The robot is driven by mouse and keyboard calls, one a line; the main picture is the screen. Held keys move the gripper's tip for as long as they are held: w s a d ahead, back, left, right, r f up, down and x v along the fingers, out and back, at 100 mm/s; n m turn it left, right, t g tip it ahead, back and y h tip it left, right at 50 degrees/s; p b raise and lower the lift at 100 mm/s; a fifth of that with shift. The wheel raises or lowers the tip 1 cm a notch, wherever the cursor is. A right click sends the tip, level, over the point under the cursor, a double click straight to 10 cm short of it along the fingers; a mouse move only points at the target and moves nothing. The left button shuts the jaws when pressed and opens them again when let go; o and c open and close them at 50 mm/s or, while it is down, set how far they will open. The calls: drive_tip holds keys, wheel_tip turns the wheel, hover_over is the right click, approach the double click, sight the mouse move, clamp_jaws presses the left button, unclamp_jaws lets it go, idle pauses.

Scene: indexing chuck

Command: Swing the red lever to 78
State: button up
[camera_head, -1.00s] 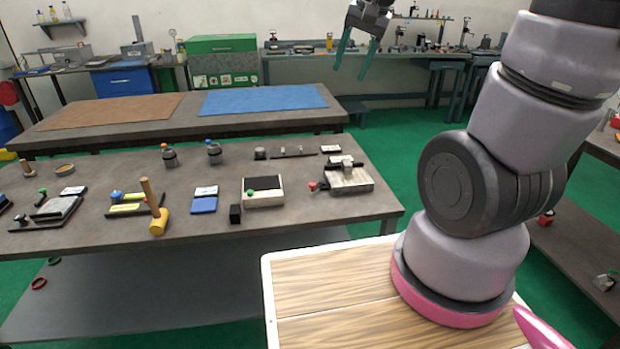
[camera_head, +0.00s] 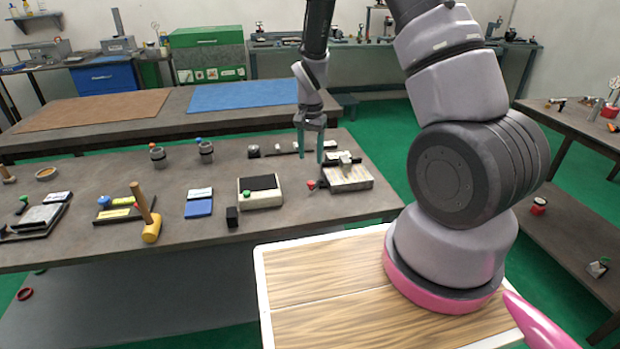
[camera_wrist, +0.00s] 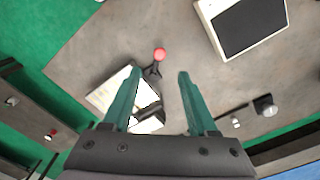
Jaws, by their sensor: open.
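The red lever (camera_head: 311,184) is a small arm with a red ball end. It sticks out from the left side of the indexing chuck (camera_head: 348,180), a light block with dark parts near the right end of the workbench. In the wrist view the red ball (camera_wrist: 159,54) shows just beyond and between the fingertips, with its dark arm running to the chuck (camera_wrist: 108,92). My gripper (camera_head: 310,160) is open and empty, pointing down above the bench just above the lever; it also shows in the wrist view (camera_wrist: 160,72). Any scale marks are too small to read.
A white box with a dark top (camera_head: 260,193) and a small black cube (camera_head: 232,217) stand left of the chuck. Small parts lie behind the chuck. The bench's right front corner is clear.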

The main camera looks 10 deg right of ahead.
sight(310, 182)
wheel_tip(310, 182, down, 9)
drive_tip(key=shift+f, duration=0.1)
idle(0.3)
clamp_jaws()
idle(1.3)
